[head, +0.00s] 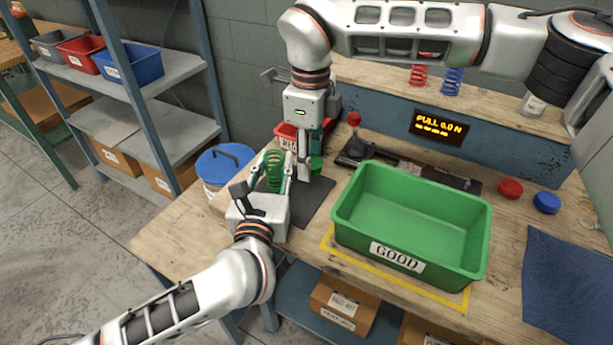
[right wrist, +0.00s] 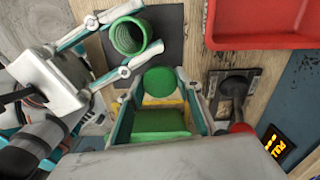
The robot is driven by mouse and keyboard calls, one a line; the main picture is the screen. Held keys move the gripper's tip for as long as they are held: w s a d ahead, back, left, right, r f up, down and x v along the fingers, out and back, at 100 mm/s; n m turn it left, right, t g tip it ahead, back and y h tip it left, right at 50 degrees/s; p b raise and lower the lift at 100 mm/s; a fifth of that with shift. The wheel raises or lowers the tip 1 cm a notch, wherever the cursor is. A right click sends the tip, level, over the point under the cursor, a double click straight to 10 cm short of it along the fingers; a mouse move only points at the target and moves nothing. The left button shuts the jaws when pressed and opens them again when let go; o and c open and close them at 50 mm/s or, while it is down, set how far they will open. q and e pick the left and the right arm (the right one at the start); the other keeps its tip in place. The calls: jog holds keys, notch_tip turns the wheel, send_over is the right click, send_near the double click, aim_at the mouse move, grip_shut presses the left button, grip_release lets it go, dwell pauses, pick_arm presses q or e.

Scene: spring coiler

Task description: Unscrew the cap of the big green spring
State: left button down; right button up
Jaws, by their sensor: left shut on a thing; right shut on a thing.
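The big green spring (head: 274,168) stands roughly upright between the fingers of my left gripper (head: 277,172). In the right wrist view its top end (right wrist: 130,37) looks open and hollow, with the left gripper's fingers on either side. My right gripper (head: 312,165) points down just right of the spring. It is shut on the round green cap (head: 316,164), which also shows between its fingers in the right wrist view (right wrist: 160,80). The cap is apart from the spring, beside it.
A green bin marked GOOD (head: 382,254) stands right of the grippers. A red bin (head: 286,132) is behind them, beside a red-knobbed lever device (head: 354,120). A dark mat (head: 318,197) lies below. Red (head: 510,188) and blue (head: 546,202) caps lie far right.

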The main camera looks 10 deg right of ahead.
aim_at(310, 186)
jog(key=shift+f, duration=2.25)
jog(key=shift+f, duration=0.2)
jog(key=o, duration=1.2)
jog(key=shift+r, duration=0.1)
notch_tip(310, 186, up, 12)
jog(key=shift+r, duration=0.1)
jog(key=d, duration=0.2)
jog(key=s+d, duration=0.1)
jog(key=d, duration=0.2)
